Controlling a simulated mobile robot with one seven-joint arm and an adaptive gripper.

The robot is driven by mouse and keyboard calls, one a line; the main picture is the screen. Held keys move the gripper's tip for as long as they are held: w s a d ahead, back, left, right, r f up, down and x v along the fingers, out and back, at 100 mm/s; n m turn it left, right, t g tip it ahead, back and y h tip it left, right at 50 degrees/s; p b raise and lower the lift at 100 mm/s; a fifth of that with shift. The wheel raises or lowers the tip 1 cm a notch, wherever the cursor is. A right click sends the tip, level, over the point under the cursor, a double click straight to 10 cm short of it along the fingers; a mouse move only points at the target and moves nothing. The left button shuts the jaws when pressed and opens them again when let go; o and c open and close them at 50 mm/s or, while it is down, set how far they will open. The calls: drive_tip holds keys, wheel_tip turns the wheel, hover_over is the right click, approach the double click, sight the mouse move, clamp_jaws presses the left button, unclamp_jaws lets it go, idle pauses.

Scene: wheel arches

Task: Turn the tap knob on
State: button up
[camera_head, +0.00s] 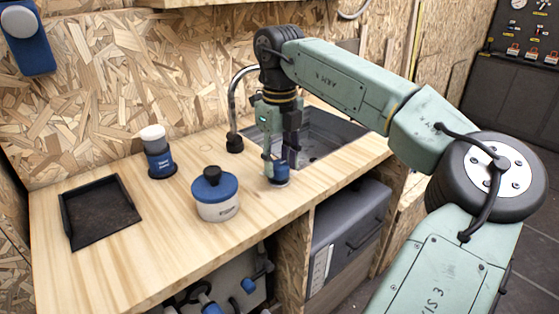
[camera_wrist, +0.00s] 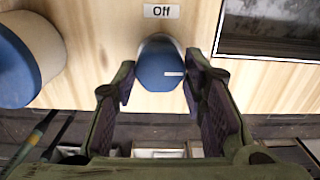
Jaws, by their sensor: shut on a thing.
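The blue tap knob (camera_head: 280,173) stands on the wooden counter in front of the sink. In the wrist view the knob (camera_wrist: 158,66) is between the two fingers of my gripper (camera_wrist: 159,88). A short white mark on its top lies to the right of its middle. A label reading "Off" (camera_wrist: 161,11) is on the counter beside the knob. In the head view my gripper (camera_head: 279,158) reaches down and is shut on the knob. The curved metal tap (camera_head: 234,95) rises at the sink's left, partly behind my gripper. I cannot see any water at its spout.
A white pot with a blue lid (camera_head: 217,198) stands left of the knob; its edge fills the left of the wrist view. A blue and white bottle (camera_head: 158,157) and a black tray (camera_head: 98,212) are farther left. The sink (camera_head: 338,136) lies behind my gripper.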

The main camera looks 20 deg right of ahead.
sight(280, 165)
drive_tip(key=shift+m, duration=0.3)
drive_tip(key=o, duration=1.2)
drive_tip(key=shift+c, duration=0.2)
drive_tip(key=shift+r, duration=0.1)
wheel_tip(280, 165, up, 12)
